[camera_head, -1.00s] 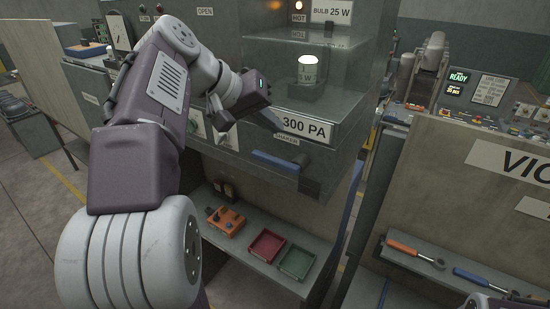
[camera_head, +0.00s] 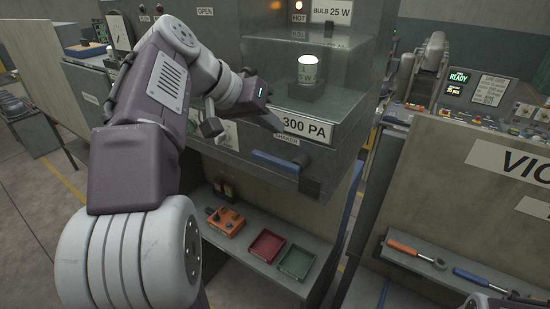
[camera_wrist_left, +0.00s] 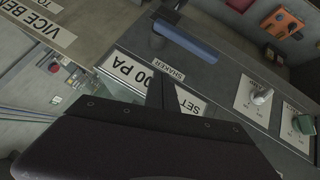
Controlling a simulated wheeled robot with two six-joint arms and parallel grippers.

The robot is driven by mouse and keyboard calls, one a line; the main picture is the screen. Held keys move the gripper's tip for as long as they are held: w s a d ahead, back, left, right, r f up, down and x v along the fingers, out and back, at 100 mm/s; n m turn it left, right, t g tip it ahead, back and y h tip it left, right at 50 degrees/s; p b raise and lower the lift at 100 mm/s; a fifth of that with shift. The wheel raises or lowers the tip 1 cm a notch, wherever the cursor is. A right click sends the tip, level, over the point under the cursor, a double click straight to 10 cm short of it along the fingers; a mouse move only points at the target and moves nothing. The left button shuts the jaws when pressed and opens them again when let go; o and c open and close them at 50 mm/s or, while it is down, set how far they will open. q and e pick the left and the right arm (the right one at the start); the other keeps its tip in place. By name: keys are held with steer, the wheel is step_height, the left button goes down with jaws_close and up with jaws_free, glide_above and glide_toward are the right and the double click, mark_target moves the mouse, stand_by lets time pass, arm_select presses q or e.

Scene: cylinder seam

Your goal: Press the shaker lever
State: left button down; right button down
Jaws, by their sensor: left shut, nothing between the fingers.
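The shaker lever is a blue bar (camera_head: 275,162) on the front of the grey machine, just under the small SHAKER label. It also shows at the top of the left wrist view (camera_wrist_left: 185,42). My left gripper (camera_head: 273,123) is shut and empty. In the head view it appears above the lever, near the left end of the "300 PA" plate (camera_head: 306,128), apart from the lever. In the left wrist view its dark finger (camera_wrist_left: 160,91) points toward the lever with a gap between. My right gripper is not in view.
A glass box with a lit white bulb (camera_head: 308,69) stands above the plate. Knobs on white plates (camera_wrist_left: 262,95) sit beside the lever on the panel. Below, a shelf holds a red tray (camera_head: 266,246), a green tray (camera_head: 296,263) and an orange box (camera_head: 226,222).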

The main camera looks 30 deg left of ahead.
arm_select(q)
steer(key=r+m+p, duration=0.1)
steer(key=m, duration=0.4)
steer(key=r+m+p, duration=0.1)
steer(key=m, duration=0.4)
steer(key=r+m+p, duration=0.2)
steer(key=m, duration=0.3)
steer(key=shift+a+m+h, duration=0.25)
steer(key=shift+m+h, duration=0.05)
steer(key=shift+m, duration=0.1)
steer(key=shift+f, duration=0.15)
steer(key=b, duration=0.5)
glide_above(271, 160)
step_height(271, 160, down, 8)
steer(key=shift+f+b, duration=0.35)
